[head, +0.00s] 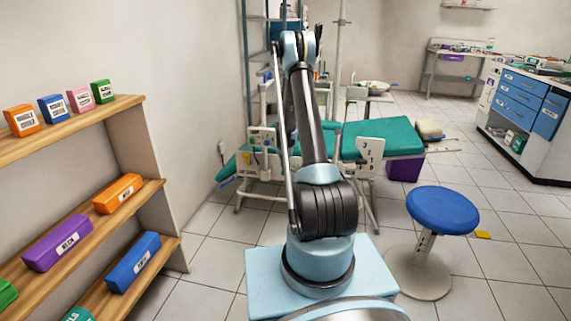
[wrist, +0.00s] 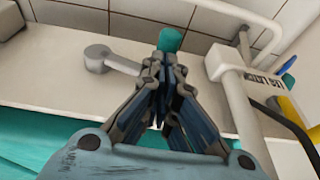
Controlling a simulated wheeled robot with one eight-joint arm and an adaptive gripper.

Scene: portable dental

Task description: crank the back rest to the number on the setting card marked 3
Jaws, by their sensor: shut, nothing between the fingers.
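The portable dental chair, with its teal padding (head: 385,138), stands ahead, partly hidden behind my arm. A white plate (head: 369,150) with dark numerals is on its near side; I cannot read it fully. In the wrist view, a grey crank-like arm runs from a round hub (wrist: 97,56) to a teal knob (wrist: 170,39). My gripper (wrist: 164,68) is shut and empty, its fingertips just below the knob in the picture. I cannot tell whether they touch it. In the head view the gripper cannot be made out. I cannot identify the setting card marked 3.
A white post with a lettered label (wrist: 264,80) and a curved white tube stand right of the fingers. A blue stool (head: 442,210) stands right of my base. Wooden shelves (head: 120,110) with labelled boxes line the left.

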